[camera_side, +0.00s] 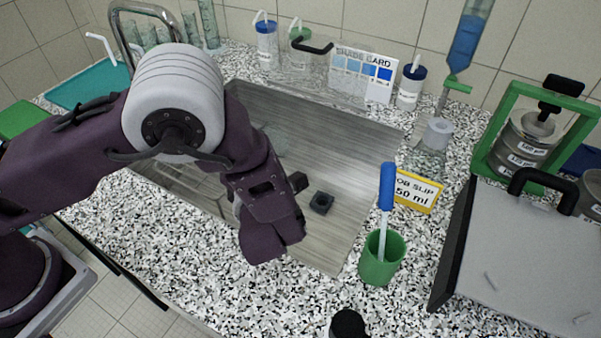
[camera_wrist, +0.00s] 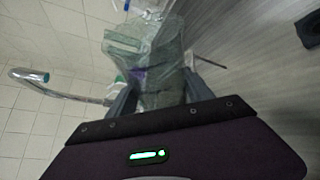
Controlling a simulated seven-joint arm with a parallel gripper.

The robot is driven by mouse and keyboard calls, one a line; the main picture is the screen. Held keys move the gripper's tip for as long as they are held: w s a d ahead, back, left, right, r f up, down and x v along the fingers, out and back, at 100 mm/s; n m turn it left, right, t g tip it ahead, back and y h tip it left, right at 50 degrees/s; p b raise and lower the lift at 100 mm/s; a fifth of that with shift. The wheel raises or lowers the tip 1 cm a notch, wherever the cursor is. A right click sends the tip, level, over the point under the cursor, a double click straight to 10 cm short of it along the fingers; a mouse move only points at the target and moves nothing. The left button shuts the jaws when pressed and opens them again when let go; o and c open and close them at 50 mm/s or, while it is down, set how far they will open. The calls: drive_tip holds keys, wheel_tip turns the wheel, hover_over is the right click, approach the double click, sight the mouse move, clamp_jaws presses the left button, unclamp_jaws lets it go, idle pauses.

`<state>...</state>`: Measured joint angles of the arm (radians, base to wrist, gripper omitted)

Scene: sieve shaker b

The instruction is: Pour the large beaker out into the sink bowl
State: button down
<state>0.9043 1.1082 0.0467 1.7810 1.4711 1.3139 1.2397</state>
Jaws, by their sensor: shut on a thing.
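The sink bowl (camera_side: 335,150) is a grey steel basin set in the speckled counter. My purple gripper hangs over its front part in the side view. In the wrist view my gripper (camera_wrist: 158,92) is shut on a clear, pale green-tinted glass vessel (camera_wrist: 135,50), which looks like the large beaker. The vessel lies between the two grey fingers and reaches away from the hand. Its contents and exact tilt are hard to tell. In the side view my arm and hand hide most of it.
A green cup (camera_side: 382,258) with a blue-handled tool stands right of the sink, near a yellow-edged slip (camera_side: 417,191). A small black square piece (camera_side: 321,203) sits in the sink. Bottles and a shade card (camera_side: 361,75) line the back. A curved tap (camera_side: 140,10) rises back left.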

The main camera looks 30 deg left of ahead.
drive_tip(key=shift+f+m+y, duration=0.25)
drive_tip(key=shift+m+y, duration=0.45)
drive_tip(key=shift+m, duration=0.7)
idle(0.9)
drive_tip(key=shift+w+d+r+m+t+y, duration=0.25)
drive_tip(key=shift+d+r+m+t+y, duration=0.05)
drive_tip(key=shift+d+r+m, duration=0.35)
idle(0.6)
drive_tip(key=shift+w+d+r+m+t+y, duration=0.1)
drive_tip(key=shift+d+r+m+t+y, duration=0.15)
drive_tip(key=shift+r+m, duration=0.45)
drive_tip(key=shift+w+d+r+m+t+y, duration=0.15)
drive_tip(key=shift+r+m+t+y, duration=0.2)
drive_tip(key=shift+m, duration=0.5)
idle(1.3)
